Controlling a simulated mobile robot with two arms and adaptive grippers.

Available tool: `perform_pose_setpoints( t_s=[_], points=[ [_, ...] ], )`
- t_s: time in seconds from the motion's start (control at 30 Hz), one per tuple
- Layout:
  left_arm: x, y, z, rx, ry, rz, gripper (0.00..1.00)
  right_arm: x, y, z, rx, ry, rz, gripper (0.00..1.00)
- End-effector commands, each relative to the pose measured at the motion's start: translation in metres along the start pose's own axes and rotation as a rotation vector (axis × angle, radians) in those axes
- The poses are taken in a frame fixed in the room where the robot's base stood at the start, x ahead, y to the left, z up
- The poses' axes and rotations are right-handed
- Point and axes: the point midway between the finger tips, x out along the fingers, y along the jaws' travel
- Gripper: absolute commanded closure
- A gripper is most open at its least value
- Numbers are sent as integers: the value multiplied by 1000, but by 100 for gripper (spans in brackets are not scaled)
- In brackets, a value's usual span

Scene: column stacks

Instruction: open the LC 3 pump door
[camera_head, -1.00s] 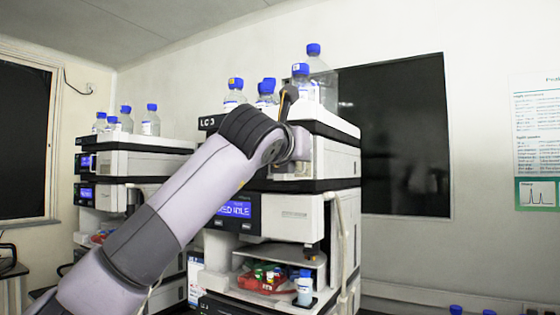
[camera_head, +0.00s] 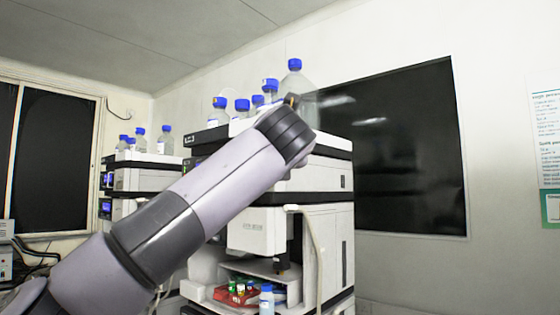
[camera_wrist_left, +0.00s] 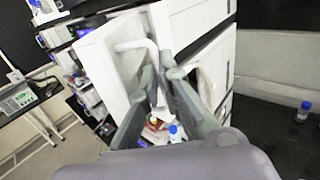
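The LC 3 stack (camera_head: 325,180) stands in the middle of the head view, a white column of modules with black bands. In the left wrist view the left gripper (camera_wrist_left: 160,70) points at the stack's front. My right gripper is in neither view.
A white module (camera_head: 257,230) juts out below my arm, above a red tray (camera_head: 235,295) with small bottles. Blue-capped bottles (camera_head: 242,106) stand on the stack. A second stack (camera_head: 140,178) is at left.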

Motion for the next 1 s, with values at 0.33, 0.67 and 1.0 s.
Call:
perform_pose_setpoints(
  t_s=[0.33, 0.67, 1.0],
  points=[
    [0, 5, 8, 0, -15, 10, 100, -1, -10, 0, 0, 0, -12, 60],
    [0, 3, 4, 0, -8, 7, 77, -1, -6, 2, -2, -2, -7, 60],
    [0, 2, 2, 0, -4, 5, 75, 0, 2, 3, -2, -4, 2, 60]
  ],
)
